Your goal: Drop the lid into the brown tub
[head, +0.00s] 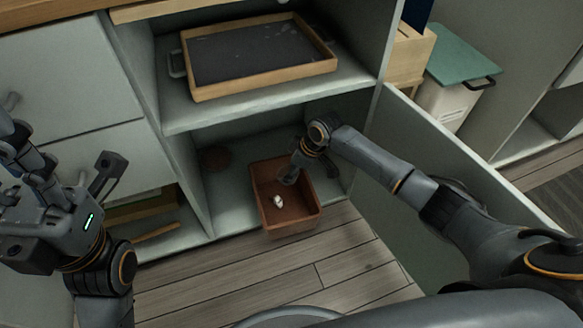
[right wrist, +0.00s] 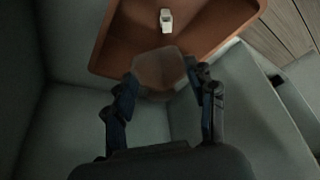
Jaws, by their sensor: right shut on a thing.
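The brown tub (head: 290,232) stands open at the front of the lower cabinet compartment; its wall and floor also show at the top of the right wrist view (right wrist: 115,50). My right gripper (head: 290,177) is at the tub's right rear side. In the right wrist view, its fingers (right wrist: 162,76) are shut on a dull brown, rounded flat piece, which looks like the lid (right wrist: 160,68). The piece overlaps the tub's near edge in that view; its height above the tub is unclear. In the head view the gripper hides it. My left gripper (head: 68,192) is open and empty at the left.
A small white object (head: 278,201) lies inside the tub. A dark wooden-rimmed tray (head: 262,58) is on the shelf above. The open cabinet door (head: 440,170) stands right of my right forearm.

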